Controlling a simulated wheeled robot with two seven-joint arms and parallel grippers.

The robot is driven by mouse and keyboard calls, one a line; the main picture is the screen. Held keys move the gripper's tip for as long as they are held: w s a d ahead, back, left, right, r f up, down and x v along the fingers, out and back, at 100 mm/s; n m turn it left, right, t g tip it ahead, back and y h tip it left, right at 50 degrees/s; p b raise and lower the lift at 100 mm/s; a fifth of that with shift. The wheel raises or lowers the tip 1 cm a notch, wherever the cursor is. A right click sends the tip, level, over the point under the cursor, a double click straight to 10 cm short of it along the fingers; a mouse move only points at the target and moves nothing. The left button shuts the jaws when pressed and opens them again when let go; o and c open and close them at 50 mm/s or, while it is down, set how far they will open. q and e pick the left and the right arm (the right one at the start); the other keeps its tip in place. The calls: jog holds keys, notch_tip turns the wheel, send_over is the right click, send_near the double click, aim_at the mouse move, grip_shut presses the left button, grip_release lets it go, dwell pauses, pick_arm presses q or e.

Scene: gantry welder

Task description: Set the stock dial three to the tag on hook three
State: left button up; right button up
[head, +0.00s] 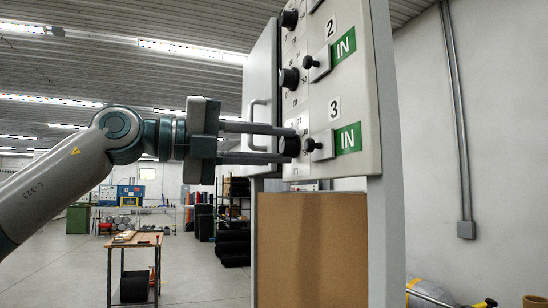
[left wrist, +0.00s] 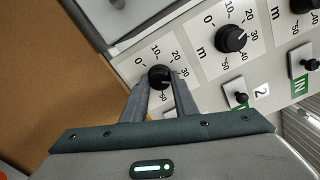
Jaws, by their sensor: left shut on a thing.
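Stock dial three (head: 289,147) is a black round knob at the left of the panel's row 3. It also shows in the left wrist view (left wrist: 160,76) beside a printed scale from 0 to 50; I cannot read its setting clearly. My left gripper (head: 286,144) comes in from the left and is shut on this knob, one finger on each side. In the left wrist view my left gripper's fingers (left wrist: 162,92) flank the knob. Right of the dial are a black peg (head: 310,145), a grey plate (head: 324,146) and a green IN label (head: 348,138). I see no readable value there. My right gripper is not in view.
Dial two (head: 289,79) sits above, with its own peg and plate; it also shows in the left wrist view (left wrist: 231,38). An open cabinet door with a handle (head: 257,112) stands left of the panel. A brown board (head: 312,250) is below.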

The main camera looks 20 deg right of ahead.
pick_arm(q)
jog(key=shift+n+b, duration=0.45)
jog(key=shift+n, duration=0.55)
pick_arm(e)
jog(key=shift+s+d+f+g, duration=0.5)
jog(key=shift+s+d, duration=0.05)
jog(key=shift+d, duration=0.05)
pick_arm(q)
jog(key=o, duration=1.1)
jog(key=shift+c, duration=0.2)
jog(key=shift+a, duration=0.15)
jog(key=shift+a, duration=0.55)
jog(key=a+b, duration=0.3)
jog(key=a, duration=1.3)
jog(key=shift+s, duration=0.25)
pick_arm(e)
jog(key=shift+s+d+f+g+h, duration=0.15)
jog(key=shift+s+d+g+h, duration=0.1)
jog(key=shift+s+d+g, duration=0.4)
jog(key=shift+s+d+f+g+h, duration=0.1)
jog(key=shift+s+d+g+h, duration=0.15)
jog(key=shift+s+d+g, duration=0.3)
